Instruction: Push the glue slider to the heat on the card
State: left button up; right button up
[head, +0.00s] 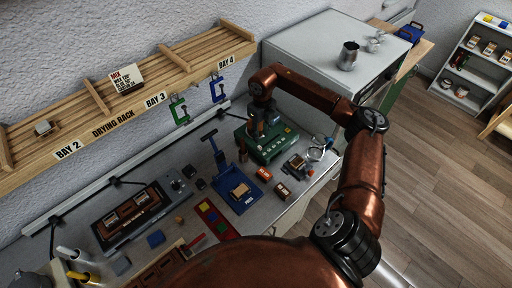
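The card (127,79) stands on the drying rack, headed MIX. Its smaller lines list heats, but they are too small to read surely. A green box (266,143) with small controls along its front stands at the back of the bench. I cannot make out the glue slider or its setting; it may be one of these small controls. My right arm reaches in from the right, and its gripper (268,127) is low over the green box. Its fingertips are too small and dark to show whether they are open or touching anything. My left gripper is out of view.
A blue stand (240,190) is left of the green box, with small orange boxes (264,173) nearby. A dark panel device (130,217) lies farther left. The wooden drying rack (190,72) overhangs behind, with green and blue clamps hanging. A white cabinet (310,50) stands behind right.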

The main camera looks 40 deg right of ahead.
aim_at(260, 147)
jog(key=shift+w+a+f+p, duration=0.1)
jog(key=shift+f+p, duration=0.15)
jog(key=shift+f, duration=1.7)
jog(key=shift+w+a+f+p, duration=0.1)
jog(key=shift+f+p, duration=0.15)
jog(key=shift+f, duration=1.7)
jog(key=shift+s+d, duration=0.1)
jog(key=shift+c, duration=0.4)
grip_shut()
